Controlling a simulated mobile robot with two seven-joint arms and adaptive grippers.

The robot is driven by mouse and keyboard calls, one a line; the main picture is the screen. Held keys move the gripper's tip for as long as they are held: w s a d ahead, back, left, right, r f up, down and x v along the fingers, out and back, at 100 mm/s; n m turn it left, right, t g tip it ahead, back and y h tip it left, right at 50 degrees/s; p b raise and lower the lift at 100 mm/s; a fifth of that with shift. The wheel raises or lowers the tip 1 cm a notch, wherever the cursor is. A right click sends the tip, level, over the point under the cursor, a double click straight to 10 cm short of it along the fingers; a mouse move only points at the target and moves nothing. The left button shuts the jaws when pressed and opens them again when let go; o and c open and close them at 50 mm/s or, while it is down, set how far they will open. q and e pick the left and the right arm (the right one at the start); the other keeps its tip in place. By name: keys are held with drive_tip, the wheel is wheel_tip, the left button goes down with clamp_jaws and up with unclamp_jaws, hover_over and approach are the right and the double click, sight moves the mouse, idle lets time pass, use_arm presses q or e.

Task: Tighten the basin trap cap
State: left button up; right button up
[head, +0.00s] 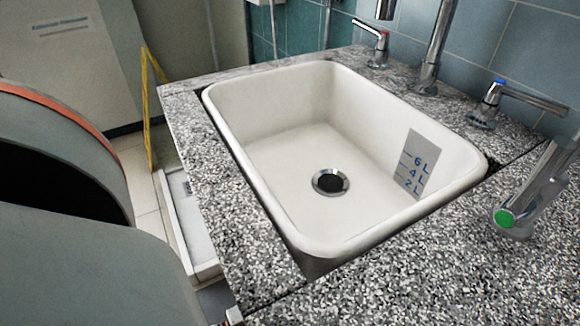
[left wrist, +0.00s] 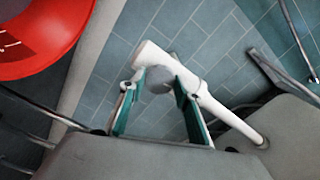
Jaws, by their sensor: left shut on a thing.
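In the left wrist view, the white basin trap pipe (left wrist: 225,116) runs diagonally against blue-grey tiles. A pale grey round cap (left wrist: 159,79) sits at its upper elbow. My left gripper (left wrist: 158,86) has its green-padded fingers on either side of the cap and is shut on it. The head view shows the white basin (head: 290,130) with its drain (head: 331,182) from above; the trap and my left gripper are hidden there. My right gripper is in neither view.
The speckled counter (head: 235,225) surrounds the basin, with several taps along its back and right side. A red round object (left wrist: 40,35) is at the upper left of the wrist view. A yellow frame (head: 148,100) and white tray (head: 183,225) stand left of the counter.

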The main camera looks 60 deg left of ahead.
use_arm(q)
drive_tip(key=shift+m, duration=0.4)
drive_tip(key=o, duration=1.1)
drive_tip(key=shift+s, duration=0.1)
drive_tip(key=s+a, duration=0.1)
drive_tip(key=s, duration=1)
drive_tip(key=shift+s, duration=0.35)
